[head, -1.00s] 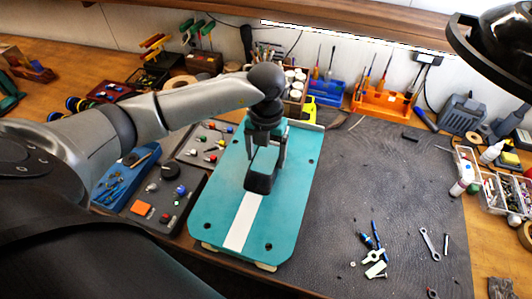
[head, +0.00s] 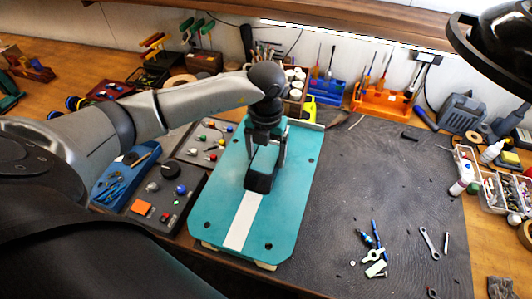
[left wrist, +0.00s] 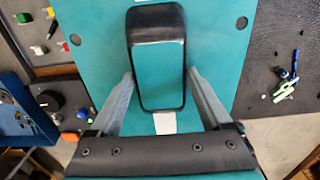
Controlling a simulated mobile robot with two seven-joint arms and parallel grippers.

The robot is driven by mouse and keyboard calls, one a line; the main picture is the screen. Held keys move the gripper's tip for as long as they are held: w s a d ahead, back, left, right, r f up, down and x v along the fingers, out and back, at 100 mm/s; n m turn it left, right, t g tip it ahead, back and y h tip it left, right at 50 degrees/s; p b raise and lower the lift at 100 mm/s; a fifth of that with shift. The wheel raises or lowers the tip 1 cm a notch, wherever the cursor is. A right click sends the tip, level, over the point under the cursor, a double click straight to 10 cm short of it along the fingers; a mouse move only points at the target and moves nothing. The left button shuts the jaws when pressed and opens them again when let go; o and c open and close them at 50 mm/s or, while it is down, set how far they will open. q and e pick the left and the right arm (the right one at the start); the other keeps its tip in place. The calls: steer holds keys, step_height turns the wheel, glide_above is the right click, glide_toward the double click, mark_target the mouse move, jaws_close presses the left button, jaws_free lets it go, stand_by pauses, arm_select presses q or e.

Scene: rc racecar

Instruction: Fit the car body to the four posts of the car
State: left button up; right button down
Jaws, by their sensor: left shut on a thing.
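The car body (head: 285,215) is a flat teal plate with a white stripe, a raised black-rimmed cabin and small round holes near its corners. It lies roughly level near the front of the bench. My left gripper (head: 267,160) points down over its middle and is shut on the cabin. In the left wrist view the fingers (left wrist: 162,75) lie on either side of the black-rimmed cabin (left wrist: 156,60) on the car body (left wrist: 100,20). Pale parts show under the plate's near edge. The posts and most of the car underneath are hidden. My right gripper is out of view.
A grey parts tray (head: 165,210) stands close left of the body, with a blue tool tray (head: 120,175) beyond it. A wrench (head: 429,242) and small parts lie on the dark mat (head: 350,190) at right, which is otherwise mostly clear. Orange and blue tool racks stand behind.

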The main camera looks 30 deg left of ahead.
arm_select(q)
steer(key=shift+f+b, duration=1.25)
steer(key=shift+f, duration=0.3)
steer(key=o, duration=1.2)
steer(key=shift+c, duration=0.2)
steer(key=shift+r, duration=0.1)
step_height(320, 180, up, 15)
